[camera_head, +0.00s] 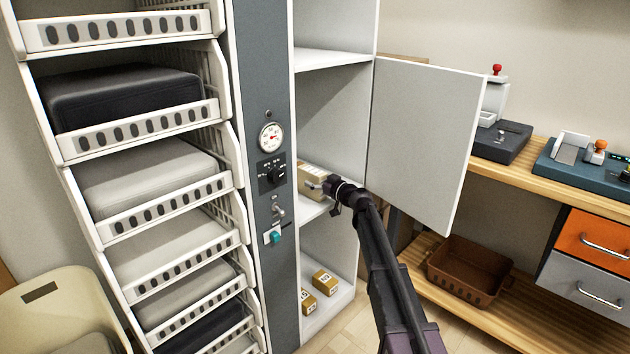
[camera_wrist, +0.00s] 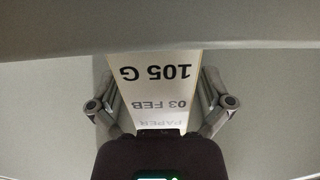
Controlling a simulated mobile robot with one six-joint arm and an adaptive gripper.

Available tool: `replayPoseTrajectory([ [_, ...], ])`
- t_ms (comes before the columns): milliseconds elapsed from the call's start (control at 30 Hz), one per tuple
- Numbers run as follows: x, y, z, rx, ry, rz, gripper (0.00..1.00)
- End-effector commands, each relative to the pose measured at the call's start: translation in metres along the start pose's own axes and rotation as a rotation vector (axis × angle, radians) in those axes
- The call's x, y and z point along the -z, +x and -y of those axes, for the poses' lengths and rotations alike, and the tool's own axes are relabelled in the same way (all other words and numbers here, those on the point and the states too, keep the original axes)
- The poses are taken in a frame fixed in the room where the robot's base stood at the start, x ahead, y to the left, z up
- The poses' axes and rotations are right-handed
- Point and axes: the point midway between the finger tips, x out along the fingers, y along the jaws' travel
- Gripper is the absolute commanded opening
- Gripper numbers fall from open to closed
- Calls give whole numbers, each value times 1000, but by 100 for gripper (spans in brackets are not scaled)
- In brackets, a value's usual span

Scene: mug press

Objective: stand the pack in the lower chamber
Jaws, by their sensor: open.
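A tan pack (camera_head: 312,182) with a pale label rests on the shelf of the open-doored chamber in the tall cabinet. My gripper (camera_head: 333,187) is at its right side, reaching in from the front. In the wrist view the pack (camera_wrist: 155,68) shows a white label reading 105 G, 03 FEB and PAPER, upside down. My gripper (camera_wrist: 158,95) has one finger on each side of the pack and is open. I cannot tell whether the fingers touch it. The pack's far end is hidden in the wrist view.
Two small tan packs (camera_head: 325,281) (camera_head: 308,301) sit in the compartment below. The white door (camera_head: 425,140) stands open to the right of my arm. A grey panel (camera_head: 270,180) with a gauge, knob and switches is to the left. A brown basket (camera_head: 468,272) is at right.

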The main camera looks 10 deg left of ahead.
Motion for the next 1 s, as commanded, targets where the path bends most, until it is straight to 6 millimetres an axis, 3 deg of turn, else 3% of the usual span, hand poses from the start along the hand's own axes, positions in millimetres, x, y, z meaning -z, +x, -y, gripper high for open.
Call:
replayPoseTrajectory([
  [267,0,-17,1,-1,0,0,100],
  [800,0,-98,1,-2,0,0,100],
  [1000,0,-116,0,-1,0,0,100],
])
